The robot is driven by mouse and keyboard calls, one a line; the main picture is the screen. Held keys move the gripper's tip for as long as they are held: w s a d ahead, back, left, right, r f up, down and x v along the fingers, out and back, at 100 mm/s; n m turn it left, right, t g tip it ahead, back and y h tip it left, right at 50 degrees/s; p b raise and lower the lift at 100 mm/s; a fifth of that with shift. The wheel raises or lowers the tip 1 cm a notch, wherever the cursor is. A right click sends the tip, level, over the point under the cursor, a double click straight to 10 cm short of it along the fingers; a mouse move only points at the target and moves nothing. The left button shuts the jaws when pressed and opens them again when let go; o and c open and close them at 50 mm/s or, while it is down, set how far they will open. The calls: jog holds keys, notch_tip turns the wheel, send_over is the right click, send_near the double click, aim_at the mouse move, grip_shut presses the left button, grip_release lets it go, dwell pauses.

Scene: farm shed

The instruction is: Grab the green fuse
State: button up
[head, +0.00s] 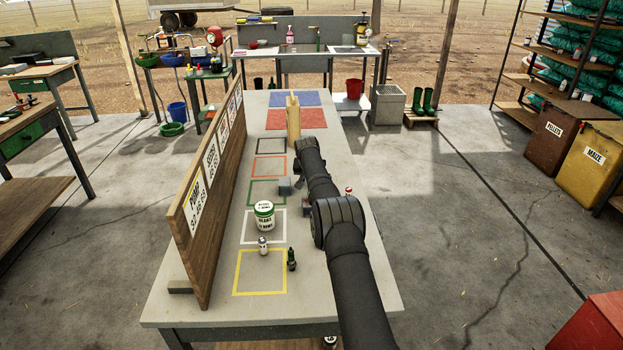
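A small dark green item (291,260) with a narrow top stands upright on the workbench (200,295), just right of the yellow outlined square. It is the only small green item I see on the bench that may be the fuse, but it is too small to be sure. My arm reaches over the bench from the lower right.
A wooden board (210,190) with labels runs along the bench's left side. A tan upright piece (293,118) stands farther back. A small red-topped item (348,191) is right of my arm.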

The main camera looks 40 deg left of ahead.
grip_shut()
jog(key=shift+r, duration=0.2)
